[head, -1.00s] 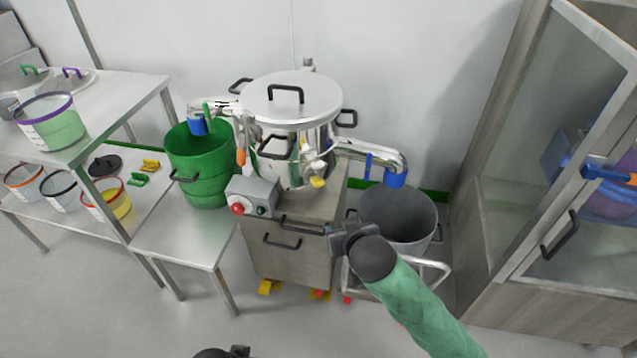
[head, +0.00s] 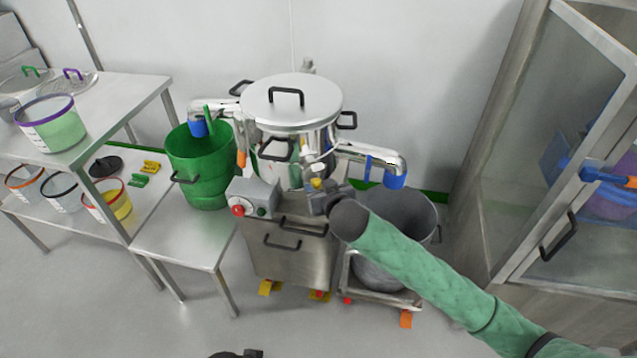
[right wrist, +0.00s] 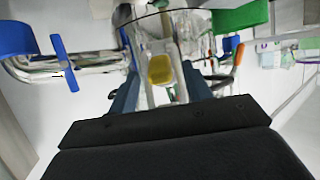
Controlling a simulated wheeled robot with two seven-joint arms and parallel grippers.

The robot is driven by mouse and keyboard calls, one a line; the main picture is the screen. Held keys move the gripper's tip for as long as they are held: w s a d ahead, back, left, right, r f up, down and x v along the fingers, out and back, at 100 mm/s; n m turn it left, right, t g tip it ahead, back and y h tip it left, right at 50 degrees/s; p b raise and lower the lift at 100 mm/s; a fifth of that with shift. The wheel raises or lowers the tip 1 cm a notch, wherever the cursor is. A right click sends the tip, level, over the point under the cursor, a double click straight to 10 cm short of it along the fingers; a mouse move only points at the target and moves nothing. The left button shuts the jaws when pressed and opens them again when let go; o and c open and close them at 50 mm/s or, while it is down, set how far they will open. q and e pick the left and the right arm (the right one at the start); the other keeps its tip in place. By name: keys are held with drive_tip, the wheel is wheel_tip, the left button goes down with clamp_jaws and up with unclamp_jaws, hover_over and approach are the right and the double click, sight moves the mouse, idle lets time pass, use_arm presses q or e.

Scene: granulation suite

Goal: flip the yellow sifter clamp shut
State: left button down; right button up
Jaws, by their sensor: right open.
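The silver sifter (head: 290,115) stands on a grey cabinet in the middle of the head view. Its yellow clamp (head: 317,184) is at the front, low on the sifter body, with the yellow end sticking out. In the right wrist view the yellow clamp (right wrist: 160,70) shows between my fingers, with its metal part behind it. My right gripper (head: 322,197) is open, just in front of the clamp; I cannot tell whether it touches it. A dark part of what looks like my left gripper (head: 238,353) shows at the bottom edge; its fingers are unclear.
An orange-handled clamp (head: 241,158) is on the sifter's left side. A control box (head: 252,196) with a red button sits left of my right gripper. A green bucket (head: 200,165) stands left, a grey bin (head: 420,215) right. The blue-ended outlet (head: 395,180) is above the bin.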

sight(315, 181)
drive_tip(key=shift+x, duration=1.25)
clamp_jaws()
